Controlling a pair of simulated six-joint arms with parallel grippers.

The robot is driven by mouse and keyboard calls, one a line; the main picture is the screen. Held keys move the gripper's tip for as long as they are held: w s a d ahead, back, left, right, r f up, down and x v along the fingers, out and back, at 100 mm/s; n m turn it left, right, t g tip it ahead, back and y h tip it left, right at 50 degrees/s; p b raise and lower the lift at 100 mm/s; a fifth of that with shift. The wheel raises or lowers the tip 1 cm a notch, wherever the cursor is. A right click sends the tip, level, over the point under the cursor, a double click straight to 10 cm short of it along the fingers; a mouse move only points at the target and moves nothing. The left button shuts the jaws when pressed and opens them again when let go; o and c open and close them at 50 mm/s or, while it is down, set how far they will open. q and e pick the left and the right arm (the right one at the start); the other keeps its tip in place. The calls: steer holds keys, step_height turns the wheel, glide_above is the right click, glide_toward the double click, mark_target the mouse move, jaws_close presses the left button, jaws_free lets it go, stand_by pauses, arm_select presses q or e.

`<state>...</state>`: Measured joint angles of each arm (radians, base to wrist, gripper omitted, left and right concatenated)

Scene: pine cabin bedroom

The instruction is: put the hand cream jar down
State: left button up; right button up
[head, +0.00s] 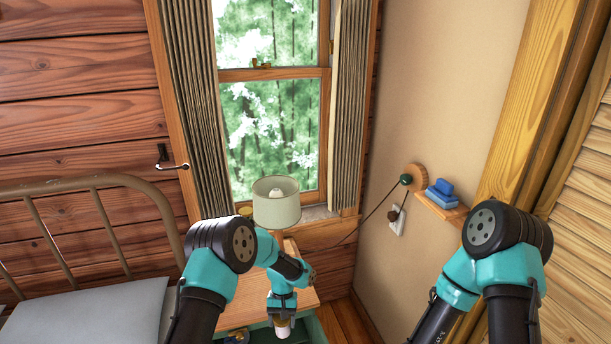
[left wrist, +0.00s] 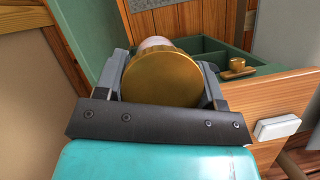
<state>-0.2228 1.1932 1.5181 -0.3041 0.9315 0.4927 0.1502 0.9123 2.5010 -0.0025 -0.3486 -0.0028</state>
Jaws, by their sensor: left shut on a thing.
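The hand cream jar (left wrist: 161,79) has a round gold lid that faces the left wrist camera, and a pale body shows behind it. My left gripper (left wrist: 162,88) is shut on the jar, with a finger on each side. In the head view the jar (head: 283,328) shows below my left gripper (head: 283,312), at the bottom of the picture. Beyond the jar is a green-lined space with dividers (left wrist: 213,45), like an open drawer. I cannot tell whether the jar touches it. My right gripper is out of view.
A lamp (head: 276,205) stands behind my left arm on the wooden nightstand (head: 305,291). A brass-coloured object (left wrist: 237,67) is at the green compartments. A bed (head: 90,312) is on the left. A small wall shelf (head: 443,208) with blue things is on the right.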

arm_select(q)
steer(key=shift+s+d+n, duration=0.15)
steer(key=shift+d+n, duration=0.15)
steer(key=shift+d, duration=0.1)
steer(key=a, duration=1.4)
steer(key=w+r+m, duration=0.1)
steer(key=w+r, duration=0.1)
steer(key=r, duration=0.3)
steer(key=w+r+m, duration=0.1)
steer(key=w+r, duration=0.2)
steer(key=r, duration=0.3)
steer(key=w+r+m+y, duration=0.1)
steer(key=w+r, duration=0.2)
steer(key=r, duration=0.3)
